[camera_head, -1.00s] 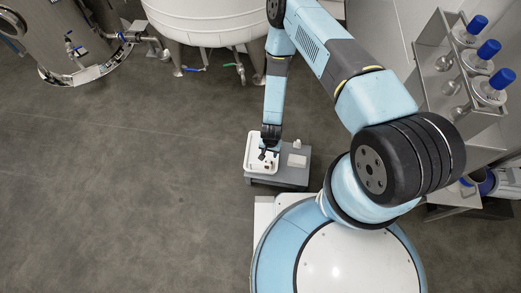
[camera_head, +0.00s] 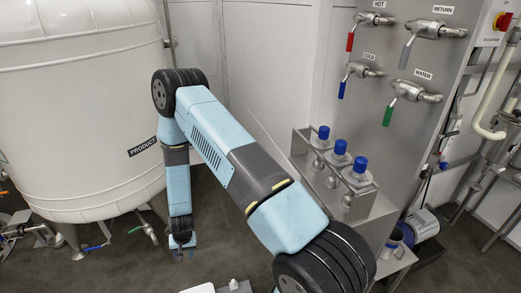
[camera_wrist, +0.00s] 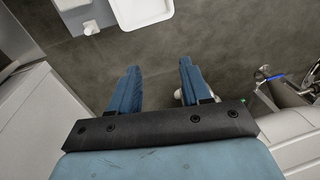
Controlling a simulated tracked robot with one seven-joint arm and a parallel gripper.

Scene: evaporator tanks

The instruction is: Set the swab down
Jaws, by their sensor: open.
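My gripper (camera_wrist: 160,66) is open in the wrist view, with bare floor showing between its two blue fingers. In the head view my gripper (camera_head: 182,247) hangs low, left of the tray corner. A white tray (camera_wrist: 139,25) shows at the top of the wrist view, ahead of and apart from the fingertips. Its edge also shows at the bottom of the head view (camera_head: 198,289). I cannot make out a swab in either current view. A small whitish thing (camera_wrist: 178,94) is partly hidden behind the right finger; I cannot tell what it is.
A small white object (camera_wrist: 90,27) sits beside the tray on a grey stand. The white product tank (camera_head: 85,110) stands close left of my arm. A bench with several blue-capped flasks (camera_head: 340,148) and a valve panel (camera_head: 400,60) are at right.

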